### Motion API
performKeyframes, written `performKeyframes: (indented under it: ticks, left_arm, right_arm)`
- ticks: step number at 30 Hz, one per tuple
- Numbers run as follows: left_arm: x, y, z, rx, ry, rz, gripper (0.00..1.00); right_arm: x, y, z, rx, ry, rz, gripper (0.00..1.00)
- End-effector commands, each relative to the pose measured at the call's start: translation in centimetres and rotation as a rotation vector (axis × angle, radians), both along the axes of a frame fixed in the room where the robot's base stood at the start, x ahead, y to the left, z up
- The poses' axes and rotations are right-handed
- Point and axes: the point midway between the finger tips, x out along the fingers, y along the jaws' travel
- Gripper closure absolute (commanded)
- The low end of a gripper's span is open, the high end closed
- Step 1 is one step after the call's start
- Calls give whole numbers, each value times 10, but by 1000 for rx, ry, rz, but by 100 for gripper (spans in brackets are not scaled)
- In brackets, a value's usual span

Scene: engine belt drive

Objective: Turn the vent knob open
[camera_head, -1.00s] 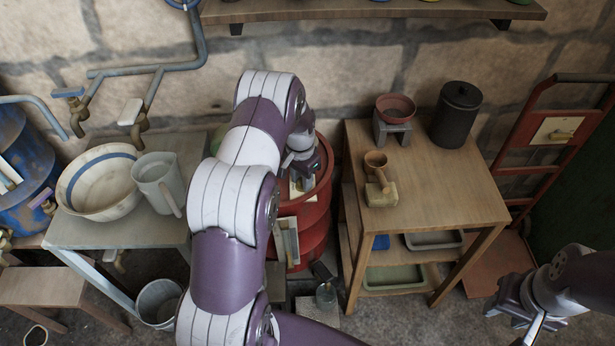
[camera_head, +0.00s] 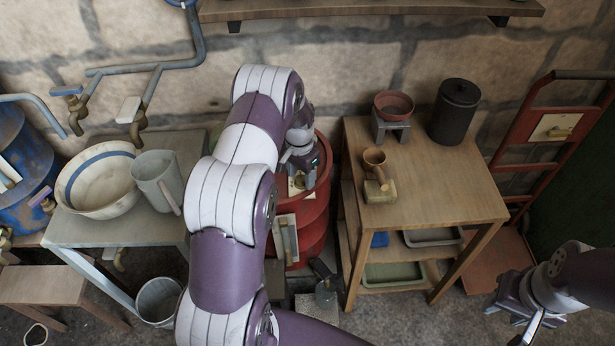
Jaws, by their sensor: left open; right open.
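A red drum (camera_head: 312,215) stands between the two tables. Its top is largely covered by my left arm. My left gripper (camera_head: 301,180) hangs over the drum top, pointing down, with open jaws. A small brass-coloured part (camera_head: 297,187) shows on a pale patch right under the fingers. It may be the vent knob, but it is too small and too covered to tell how it is turned or whether the fingers touch it. My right gripper (camera_head: 526,325) is at the lower right, over the floor, open and away from the drum.
A wooden table (camera_head: 450,185) on the right holds a black canister (camera_head: 456,112), a red bowl on a stand (camera_head: 393,105) and a brass cup-like piece (camera_head: 375,170). The left table holds a basin (camera_head: 98,182) and a jug (camera_head: 157,180). A red hand truck (camera_head: 525,145) leans at the right.

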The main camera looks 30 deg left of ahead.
Motion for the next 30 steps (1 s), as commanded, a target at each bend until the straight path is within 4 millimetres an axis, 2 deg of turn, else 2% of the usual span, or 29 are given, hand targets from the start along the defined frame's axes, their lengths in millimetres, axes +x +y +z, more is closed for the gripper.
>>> performKeyframes:
  ticks: [6, 12, 18, 30]
  left_arm:
    - [0, -2, 60, 2, -7, -1, 42]
    - [-1, -3, 103, 3, -5, -1, 42]
    - [-3, -4, 116, 2, -1, 0, 42]
    - [-2, -3, 115, 2, -1, 0, 42]
  right_arm:
    - [0, 0, -1, 0, 0, 0, 57]
    - [0, 0, -2, 0, 0, 0, 57]
    - [0, 0, -2, 0, 0, 0, 57]
    - [0, 0, -2, 0, 0, 0, 57]
